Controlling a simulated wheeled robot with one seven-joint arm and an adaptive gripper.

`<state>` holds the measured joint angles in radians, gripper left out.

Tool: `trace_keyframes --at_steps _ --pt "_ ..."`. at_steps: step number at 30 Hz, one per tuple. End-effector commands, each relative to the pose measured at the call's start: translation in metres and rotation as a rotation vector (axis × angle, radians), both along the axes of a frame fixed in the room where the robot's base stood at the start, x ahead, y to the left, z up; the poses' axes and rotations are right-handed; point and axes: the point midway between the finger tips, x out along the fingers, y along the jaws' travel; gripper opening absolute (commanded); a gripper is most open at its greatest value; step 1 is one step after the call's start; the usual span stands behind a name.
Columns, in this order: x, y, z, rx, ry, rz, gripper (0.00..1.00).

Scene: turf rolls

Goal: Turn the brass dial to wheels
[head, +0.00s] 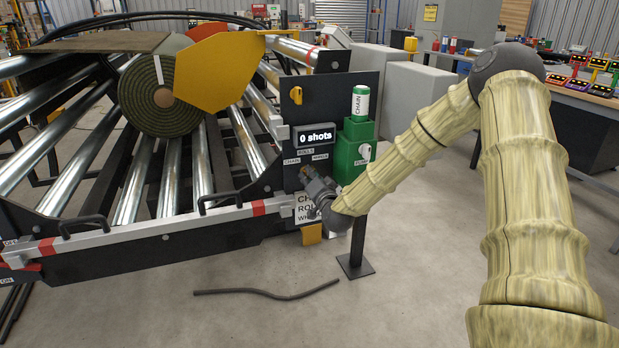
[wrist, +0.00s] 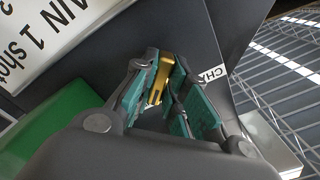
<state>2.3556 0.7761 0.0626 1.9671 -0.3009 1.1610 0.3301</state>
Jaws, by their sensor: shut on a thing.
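The brass dial (wrist: 159,80) shows between the teal finger pads in the wrist view. My gripper (wrist: 165,92) is shut on it. In the head view my gripper (head: 313,186) reaches the front of the dark control panel (head: 340,92), and its fingers mostly hide the dial. Small labels stand above it: ROLLS on top, CHAIN at the left and a blurred one at the right that seems to read WHEELS. I cannot tell which label the dial points to.
The display (head: 315,136) above reads "0 shots". A green pump unit (head: 352,150) with a CHAIN-marked bottle (head: 360,103) stands right of the panel. A turf roll (head: 158,95) lies on steel rollers at the left. A dark hose (head: 265,294) lies on the otherwise clear floor.

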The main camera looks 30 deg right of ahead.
Motion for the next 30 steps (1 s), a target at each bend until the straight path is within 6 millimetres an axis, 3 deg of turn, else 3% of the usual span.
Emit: trace_keyframes --at_steps 4,5,6,9,20,30 --pt "0.000 -0.001 0.000 0.001 -0.001 -0.002 0.00" --pt "0.000 -0.001 0.000 0.001 -0.001 -0.002 0.16" --pt "0.000 -0.001 0.000 0.001 -0.001 -0.002 0.23" --pt "0.000 -0.001 0.000 0.001 -0.001 -0.002 0.36" --pt "-0.003 0.000 0.000 0.000 -0.001 -0.001 0.36" --pt "-0.052 0.012 0.000 0.001 0.000 -0.001 0.36"
